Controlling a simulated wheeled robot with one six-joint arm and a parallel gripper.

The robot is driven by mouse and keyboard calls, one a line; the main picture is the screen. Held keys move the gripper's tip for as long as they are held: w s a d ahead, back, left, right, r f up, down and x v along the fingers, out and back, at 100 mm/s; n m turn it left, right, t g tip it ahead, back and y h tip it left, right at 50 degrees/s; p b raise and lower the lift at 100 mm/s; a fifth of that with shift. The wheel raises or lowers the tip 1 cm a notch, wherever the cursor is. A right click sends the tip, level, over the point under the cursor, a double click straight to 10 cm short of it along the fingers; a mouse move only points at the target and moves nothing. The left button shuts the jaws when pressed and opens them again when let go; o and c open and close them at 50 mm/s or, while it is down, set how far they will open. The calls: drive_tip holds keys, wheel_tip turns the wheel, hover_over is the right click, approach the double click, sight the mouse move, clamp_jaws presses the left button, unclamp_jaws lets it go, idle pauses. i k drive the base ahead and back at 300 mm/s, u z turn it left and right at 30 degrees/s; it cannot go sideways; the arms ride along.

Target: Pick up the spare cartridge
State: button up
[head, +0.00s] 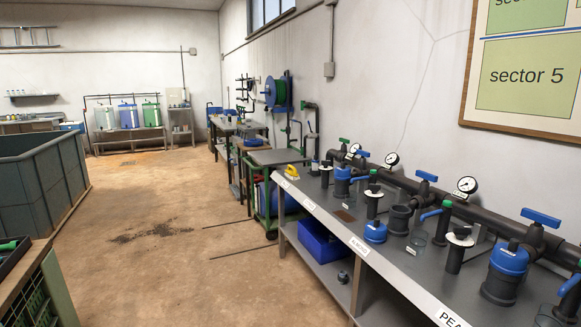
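I cannot tell for certain which thing is the spare cartridge. On the grey bench (330,222) at right, a dark upright cylinder with a white disc on top (461,237) stands near the front; a similar one (374,191) stands farther back. Between them is an open black filter housing (399,219), with a blue cap (375,232) on the bench beside it and a clear cup (417,244) nearby. A small dark round object (343,276) lies on the lower shelf. My gripper is not in view.
A black pipe with gauges (467,185) and blue-handled valves (541,217) runs along the wall side of the bench. A blue bin (322,241) sits on the lower shelf. A green-framed cart (278,157) stands beyond. The floor (190,270) left of the bench is mostly open.

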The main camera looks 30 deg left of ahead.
sight(315, 162)
drive_tip(key=u, duration=0.75)
drive_tip(key=i, duration=0.95)
drive_tip(key=u, duration=0.8)
drive_tip(key=i, duration=1.1)
drive_tip(key=z, duration=0.3)
drive_tip(key=i, duration=0.8)
drive_tip(key=z, duration=0.4)
